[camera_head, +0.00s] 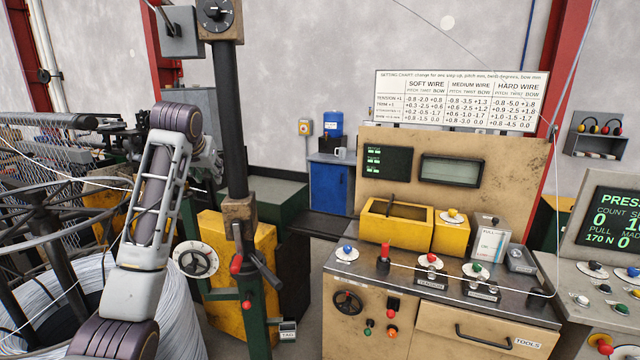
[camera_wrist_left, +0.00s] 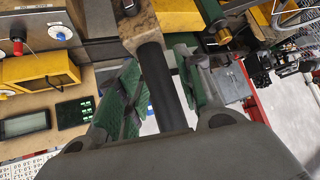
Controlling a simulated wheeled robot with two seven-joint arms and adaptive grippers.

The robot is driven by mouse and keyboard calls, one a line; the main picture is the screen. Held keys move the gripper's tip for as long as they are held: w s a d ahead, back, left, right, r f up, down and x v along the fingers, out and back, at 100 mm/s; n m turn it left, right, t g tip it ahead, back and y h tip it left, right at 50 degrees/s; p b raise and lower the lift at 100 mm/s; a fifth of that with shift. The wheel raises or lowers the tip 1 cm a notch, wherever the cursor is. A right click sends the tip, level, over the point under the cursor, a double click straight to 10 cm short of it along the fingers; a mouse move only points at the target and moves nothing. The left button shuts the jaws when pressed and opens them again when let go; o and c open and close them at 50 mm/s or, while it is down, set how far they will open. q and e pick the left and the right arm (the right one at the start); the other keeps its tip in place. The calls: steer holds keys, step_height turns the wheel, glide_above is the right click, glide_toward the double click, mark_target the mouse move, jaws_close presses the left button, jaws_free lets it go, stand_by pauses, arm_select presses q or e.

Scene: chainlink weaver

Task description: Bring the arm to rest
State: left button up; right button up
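My left arm (camera_head: 150,210) rises from the bottom left of the head view and bends at a purple-grey elbow joint. My left gripper (camera_head: 208,163) is partly hidden behind the arm, close to the black upright post (camera_head: 232,125). In the left wrist view, the fingers of my left gripper (camera_wrist_left: 157,62) stand apart, with visible gaps beside the post (camera_wrist_left: 160,85), which shows between them. I cannot tell whether the post lies within the grip or just beyond it. I see nothing held. My right gripper is in neither view.
The post carries a dial box (camera_head: 215,14) on top and a rusty collar (camera_head: 238,208) with red-knobbed levers below. A wire coil (camera_head: 180,310) stands at left. A control bench (camera_head: 345,265) with knobs and a yellow bin (camera_head: 395,222) is at right.

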arm_select(q)
steer(key=s+d+f+m+g, duration=0.15)
steer(key=s+f, duration=0.35)
steer(key=f, duration=0.6)
steer(key=s+d+f, duration=0.2)
steer(key=s+f, duration=0.2)
steer(key=f, duration=0.7)
steer(key=s+d+f+g, duration=0.15)
steer(key=s+f, duration=0.35)
steer(key=f, duration=0.6)
steer(key=s+d+f+g+h, duration=0.1)
steer(key=s+f, duration=0.4)
steer(key=s, duration=0.5)
steer(key=s+d+f+m+g, duration=0.1)
steer(key=s+f, duration=0.3)
steer(key=s, duration=0.5)
steer(key=s+d+f+h, duration=0.1)
steer(key=s+f, duration=0.4)
steer(key=s, duration=0.5)
step_height(320, 180, down, 35)
steer(key=s+g+b, duration=0.2)
steer(key=s, duration=0.1)
steer(key=s+a+f+b, duration=0.1)
steer(key=s+a+f, duration=0.1)
steer(key=s+f, duration=0.9)
steer(key=s+a+f+g+b, duration=0.1)
steer(key=s+a+f, duration=0.1)
steer(key=s+f, duration=0.9)
